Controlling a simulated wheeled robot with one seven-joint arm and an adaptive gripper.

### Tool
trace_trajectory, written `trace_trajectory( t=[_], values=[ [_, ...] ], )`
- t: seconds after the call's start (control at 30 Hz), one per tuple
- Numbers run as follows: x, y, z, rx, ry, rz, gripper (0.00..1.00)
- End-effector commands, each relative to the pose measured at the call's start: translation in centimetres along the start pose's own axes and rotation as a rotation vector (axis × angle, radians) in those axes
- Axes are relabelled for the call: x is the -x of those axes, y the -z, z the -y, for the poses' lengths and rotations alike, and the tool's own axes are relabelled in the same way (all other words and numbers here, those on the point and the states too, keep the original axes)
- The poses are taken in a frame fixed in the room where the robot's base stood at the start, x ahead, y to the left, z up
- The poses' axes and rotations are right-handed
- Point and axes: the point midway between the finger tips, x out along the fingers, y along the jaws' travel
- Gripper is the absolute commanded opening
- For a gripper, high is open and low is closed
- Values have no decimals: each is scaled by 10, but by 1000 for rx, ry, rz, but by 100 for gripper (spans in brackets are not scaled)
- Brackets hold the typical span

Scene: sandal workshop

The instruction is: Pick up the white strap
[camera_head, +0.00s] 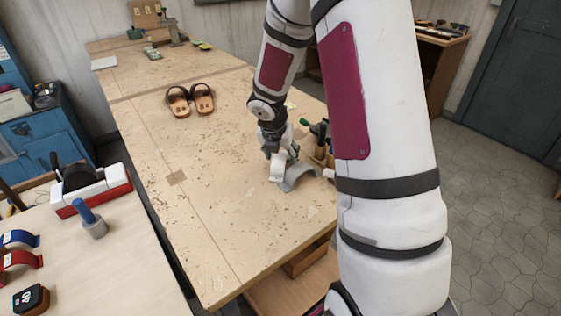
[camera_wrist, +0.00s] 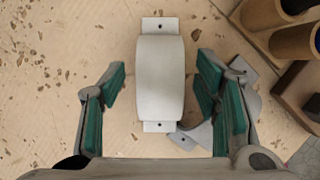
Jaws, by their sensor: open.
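The white strap (camera_wrist: 160,78) is an arched band with a flat, holed tab at each end. In the wrist view it lies between the two green-padded fingers of my gripper (camera_wrist: 160,95), with clear gaps on both sides. In the head view my gripper (camera_head: 277,160) is low over the right part of the workbench, and the white strap (camera_head: 277,170) shows partly beneath it. A grey curved piece (camera_head: 298,178) lies beside it; in the wrist view it is partly hidden behind the right finger. My gripper is open and empty.
A wooden block with round holders (camera_wrist: 295,42) stands close on the right in the wrist view. A pair of sandals (camera_head: 191,100) lies farther back on the workbench (camera_head: 190,215). A blue-handled mallet (camera_head: 91,220) stands on the left table.

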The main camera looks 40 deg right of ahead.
Motion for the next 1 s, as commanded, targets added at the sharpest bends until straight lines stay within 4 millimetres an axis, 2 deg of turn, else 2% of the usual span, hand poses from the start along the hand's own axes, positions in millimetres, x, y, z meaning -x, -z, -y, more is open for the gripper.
trace_trajectory(
  t=[0.17, 0.33, 0.37, 0.47, 0.5, 0.77, 1.0],
  values=[
    [0, 0, 0, 0, 0, 1, 57],
    [0, 0, 0, 0, 0, 1, 20],
    [1, 0, 0, 0, 0, 1, 17],
    [1, 0, 0, 0, 0, 1, 16],
    [1, 0, 0, 0, 0, 1, 14],
    [5, -3, 0, -1, -1, 2, 13],
    [43, -18, 3, -4, -2, 5, 13]
  ],
)
